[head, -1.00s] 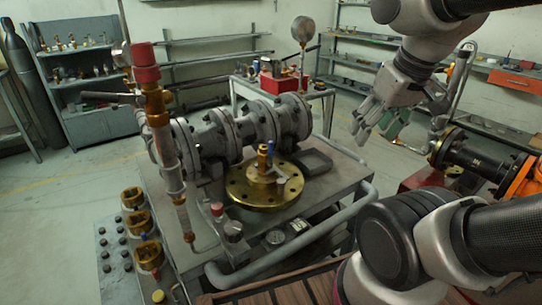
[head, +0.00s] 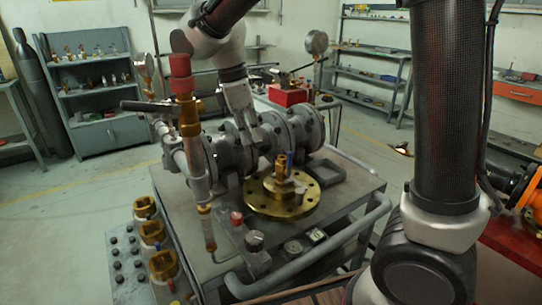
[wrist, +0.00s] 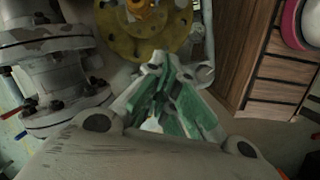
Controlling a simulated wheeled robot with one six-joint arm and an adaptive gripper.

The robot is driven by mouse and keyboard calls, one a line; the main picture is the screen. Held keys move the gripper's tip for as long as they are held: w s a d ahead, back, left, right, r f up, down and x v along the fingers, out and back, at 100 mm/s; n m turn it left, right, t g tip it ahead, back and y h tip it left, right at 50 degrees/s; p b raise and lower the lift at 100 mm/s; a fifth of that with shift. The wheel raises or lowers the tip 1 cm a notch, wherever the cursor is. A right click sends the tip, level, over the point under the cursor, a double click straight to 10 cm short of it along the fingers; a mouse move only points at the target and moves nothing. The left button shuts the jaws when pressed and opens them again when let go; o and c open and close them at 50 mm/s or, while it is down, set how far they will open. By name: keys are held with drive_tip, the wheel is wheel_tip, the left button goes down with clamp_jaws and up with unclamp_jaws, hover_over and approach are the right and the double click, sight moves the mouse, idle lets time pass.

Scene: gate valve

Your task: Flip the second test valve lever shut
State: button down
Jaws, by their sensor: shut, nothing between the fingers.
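A gate valve body of grey flanged castings (head: 232,150) lies on the steel bench. A vertical test pipe (head: 190,140) with a red cap stands at its left; a black lever (head: 148,106) sticks out to the left from it. I cannot tell which lever is the second test valve's. My gripper (head: 252,143) is over the grey castings, right of the test pipe, pointing down. In the wrist view its green-padded fingers (wrist: 167,68) are shut and empty, with the flange (wrist: 115,30) beyond.
Brass rings (head: 152,232) and a button panel (head: 122,262) are at the front left. A red-topped knob (head: 236,218) and gauges are at the bench front. A grey rail (head: 330,250) runs along the bench's near edge. Small red parts (wrist: 8,114) show at the wrist view's left.

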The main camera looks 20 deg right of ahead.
sight(289, 164)
drive_tip(key=shift+w+d+r+n, duration=0.15)
drive_tip(key=shift+r+n, duration=0.35)
drive_tip(key=shift+n, duration=0.25)
drive_tip(key=shift+w+d+r+n, duration=0.15)
drive_tip(key=shift+r+n, duration=0.3)
drive_tip(key=shift+n, duration=0.3)
drive_tip(key=shift+f, duration=0.1)
drive_tip(key=d+f, duration=0.6)
drive_tip(key=f, duration=0.3)
drive_tip(key=shift+w+d+f, duration=0.15)
drive_tip(key=shift+w+f, duration=0.1)
drive_tip(key=shift+w, duration=0.1)
